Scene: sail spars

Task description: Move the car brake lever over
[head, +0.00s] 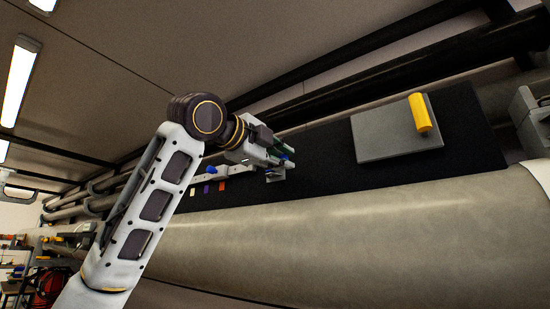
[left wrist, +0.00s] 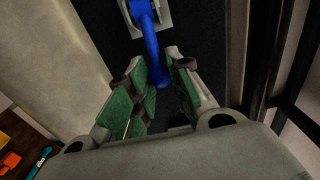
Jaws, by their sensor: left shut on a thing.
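A blue lever (left wrist: 150,42) stands on a small pale grey mount (left wrist: 165,18) in the left wrist view. Its free end reaches between the green-padded fingers of my left gripper (left wrist: 164,78), which is shut on it. The gripper partly hides the lever there. A yellow handle (head: 420,113) stands on a grey plate (head: 378,137) farther right, apart from the gripper. I cannot tell from the frames which one is the car brake lever.
The dark panel (head: 330,190) lies along a large grey pipe (head: 370,235). Black pipes (head: 370,90) run behind the panel. A grey bracket (head: 532,120) is at the right edge.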

